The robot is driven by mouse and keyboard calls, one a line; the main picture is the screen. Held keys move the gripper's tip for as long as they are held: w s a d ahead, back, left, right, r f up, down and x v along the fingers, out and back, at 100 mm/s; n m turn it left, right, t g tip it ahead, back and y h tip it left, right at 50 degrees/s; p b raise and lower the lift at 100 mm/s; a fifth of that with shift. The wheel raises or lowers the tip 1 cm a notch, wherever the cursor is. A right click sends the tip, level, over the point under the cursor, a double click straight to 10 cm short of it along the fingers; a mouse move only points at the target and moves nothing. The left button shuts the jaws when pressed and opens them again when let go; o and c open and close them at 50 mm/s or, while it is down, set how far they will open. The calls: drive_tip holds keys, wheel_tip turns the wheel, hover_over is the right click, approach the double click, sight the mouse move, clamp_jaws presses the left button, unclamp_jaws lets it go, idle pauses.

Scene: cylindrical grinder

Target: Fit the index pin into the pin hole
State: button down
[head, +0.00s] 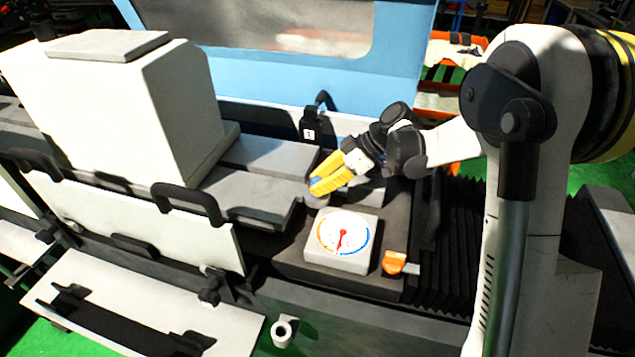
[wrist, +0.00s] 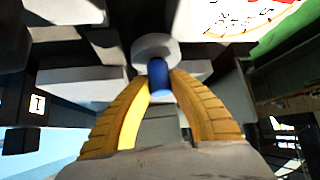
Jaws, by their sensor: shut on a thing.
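My gripper (head: 317,188) is at the middle of the machine, just behind and left of the dial gauge. Its yellow fingers point down and left. In the wrist view, the fingers (wrist: 162,84) are shut on a short blue cylinder, which I take to be the index pin (wrist: 159,73). A pale grey round piece (wrist: 156,47) is at the far end of the blue part. In the head view this round piece shows below the fingertips (head: 317,201). I cannot tell whether it belongs to the pin. The pin hole cannot be made out in either view.
A square dial gauge (head: 341,261) with a red needle lies in front of my gripper. An orange-handled piece (head: 394,262) is right of it. A large pale housing (head: 150,105) stands left. A black block (head: 309,125) with a white label stands behind.

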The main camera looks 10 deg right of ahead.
drive_tip(key=shift+f, duration=0.25)
drive_tip(key=c, duration=1.2)
unclamp_jaws()
drive_tip(key=shift+r, duration=0.1)
drive_tip(key=v, duration=1.2)
drive_tip(key=shift+s, duration=0.1)
